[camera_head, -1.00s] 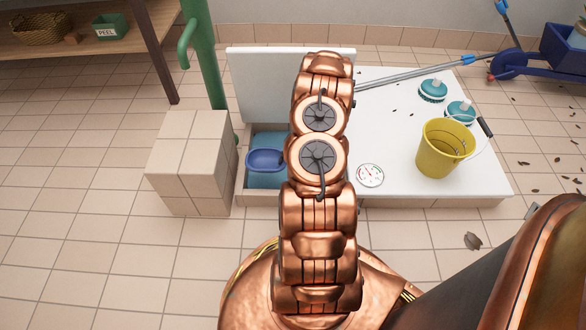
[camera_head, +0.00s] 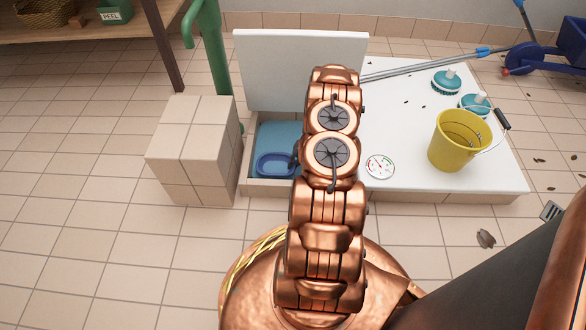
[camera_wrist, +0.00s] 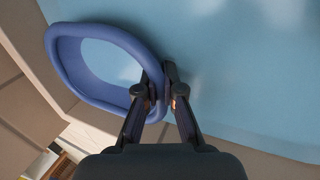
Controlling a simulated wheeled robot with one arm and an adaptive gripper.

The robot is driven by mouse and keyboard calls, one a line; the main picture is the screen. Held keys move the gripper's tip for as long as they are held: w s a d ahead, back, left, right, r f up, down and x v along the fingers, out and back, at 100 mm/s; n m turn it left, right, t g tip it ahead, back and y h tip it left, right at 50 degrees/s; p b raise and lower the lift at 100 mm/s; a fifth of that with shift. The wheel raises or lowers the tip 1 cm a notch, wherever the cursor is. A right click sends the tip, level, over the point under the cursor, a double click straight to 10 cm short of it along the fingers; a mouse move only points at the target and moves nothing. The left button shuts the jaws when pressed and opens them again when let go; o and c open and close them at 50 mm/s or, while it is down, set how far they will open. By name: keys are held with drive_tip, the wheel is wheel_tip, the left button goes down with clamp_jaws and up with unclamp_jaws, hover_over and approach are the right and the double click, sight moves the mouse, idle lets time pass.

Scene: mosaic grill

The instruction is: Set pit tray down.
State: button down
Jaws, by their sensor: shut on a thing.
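The pit tray (camera_head: 276,165) is a small blue oval with a raised rim, at the front of the open pit (camera_head: 275,138) with its light blue inside. In the wrist view the tray (camera_wrist: 62,62) shows large at the left, near the pit's pale edge. My gripper (camera_wrist: 155,82) is shut on the tray's right rim. In the head view my arm hides most of the gripper and part of the tray's right end. I cannot tell whether the tray touches the pit's floor.
A raised white lid (camera_head: 300,70) stands behind the pit. A tiled block (camera_head: 195,150) stands left. On the white top at right are a dial gauge (camera_head: 379,167), a yellow bucket (camera_head: 457,142) and teal brushes (camera_head: 447,82). A green pipe (camera_head: 207,60) rises behind the block.

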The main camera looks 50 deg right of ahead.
drive_tip(key=shift+f, duration=0.6)
drive_tip(key=shift+a, duration=0.1)
drive_tip(key=c, duration=1.3)
unclamp_jaws()
drive_tip(key=shift+f, duration=0.15)
